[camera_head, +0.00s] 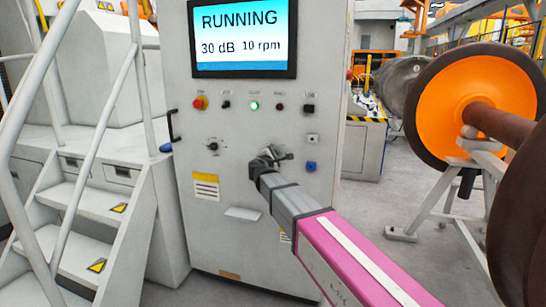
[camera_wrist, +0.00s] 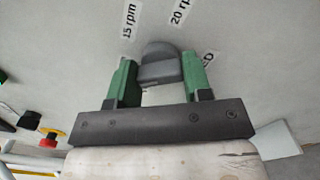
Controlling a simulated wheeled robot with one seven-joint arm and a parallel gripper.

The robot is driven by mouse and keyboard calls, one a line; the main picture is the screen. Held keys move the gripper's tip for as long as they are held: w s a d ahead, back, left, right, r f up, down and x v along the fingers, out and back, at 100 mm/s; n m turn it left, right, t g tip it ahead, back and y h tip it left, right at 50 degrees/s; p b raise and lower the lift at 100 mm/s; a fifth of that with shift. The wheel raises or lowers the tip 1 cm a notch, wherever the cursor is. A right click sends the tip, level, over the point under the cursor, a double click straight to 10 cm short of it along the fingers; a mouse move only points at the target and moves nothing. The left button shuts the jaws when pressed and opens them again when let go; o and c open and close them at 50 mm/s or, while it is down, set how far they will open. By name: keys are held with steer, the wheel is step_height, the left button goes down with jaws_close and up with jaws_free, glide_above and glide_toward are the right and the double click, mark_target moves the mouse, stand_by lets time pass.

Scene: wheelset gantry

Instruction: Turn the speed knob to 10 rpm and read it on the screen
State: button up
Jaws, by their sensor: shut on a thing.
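The screen (camera_head: 243,38) at the top of the cabinet is lit blue and white. It reads RUNNING, 30 dB and 10 rpm. My gripper (camera_head: 270,160) is at the cabinet front, below the row of buttons, and covers most of the speed knob in the head view. In the wrist view the dark grey speed knob (camera_wrist: 158,66) sits between the green fingers of my gripper (camera_wrist: 160,80), which are shut on it. Labels 15 rpm (camera_wrist: 129,22) and 20 rpm (camera_wrist: 180,12) show beside the knob. A 10 rpm label is not visible.
Another knob (camera_head: 212,146) is to the left. Stairs with a railing (camera_head: 95,150) stand at left, an orange wheel (camera_head: 470,100) on a stand at right.

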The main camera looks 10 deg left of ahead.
steer(key=o, duration=0.9)
steer(key=shift+s, duration=0.1)
steer(key=s, duration=1)
steer(key=shift+s+a, duration=0.35)
steer(key=shift+a, duration=0.05)
